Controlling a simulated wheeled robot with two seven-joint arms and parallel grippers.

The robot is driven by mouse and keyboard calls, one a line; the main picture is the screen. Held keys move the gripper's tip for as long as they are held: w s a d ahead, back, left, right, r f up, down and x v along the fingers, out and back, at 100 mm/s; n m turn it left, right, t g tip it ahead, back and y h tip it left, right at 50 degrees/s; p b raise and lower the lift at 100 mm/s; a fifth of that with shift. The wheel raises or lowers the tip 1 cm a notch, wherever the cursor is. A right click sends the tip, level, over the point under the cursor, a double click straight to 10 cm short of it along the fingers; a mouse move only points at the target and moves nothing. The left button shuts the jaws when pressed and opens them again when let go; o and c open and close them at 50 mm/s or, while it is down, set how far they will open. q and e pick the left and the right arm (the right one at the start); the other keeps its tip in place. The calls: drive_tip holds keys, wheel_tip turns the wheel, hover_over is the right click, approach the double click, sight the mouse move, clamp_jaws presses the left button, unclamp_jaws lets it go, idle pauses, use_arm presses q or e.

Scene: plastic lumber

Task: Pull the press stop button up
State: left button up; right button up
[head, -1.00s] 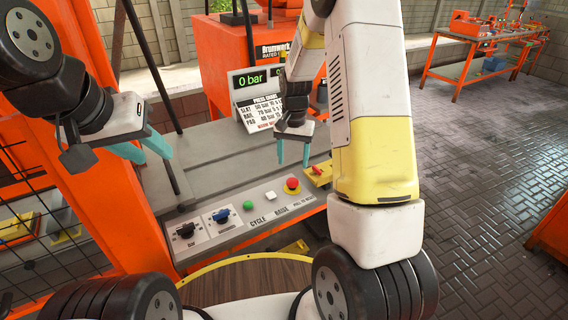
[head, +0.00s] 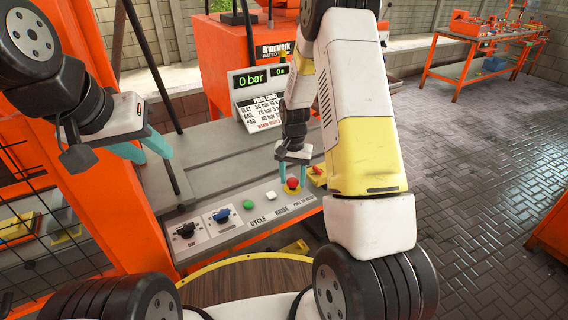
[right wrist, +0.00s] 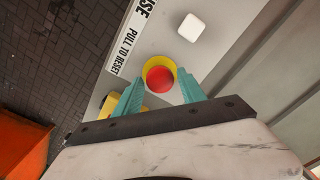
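The red press stop button (head: 292,184) with its yellow collar sits at the right end of the grey control panel (head: 232,229). It also shows in the right wrist view (right wrist: 160,78), beside the "PULL TO RESET" label. My right gripper (head: 292,179) is just above the button, fingers apart, one on each side of it in the head view. In the right wrist view the teal fingertips (right wrist: 160,85) are open around the button's near side; whether they touch it I cannot tell. My left gripper (head: 141,151) is open and empty, off to the left above the bench.
A display (head: 257,78) reads 0 bar. An orange post (head: 95,180) stands left.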

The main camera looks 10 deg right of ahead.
sight(293, 180)
clamp_jaws()
drive_tip(key=shift+r, duration=0.8)
drive_tip(key=shift+o, duration=2)
unclamp_jaws()
wheel_tip(293, 180, up, 8)
drive_tip(key=shift+f, duration=0.15)
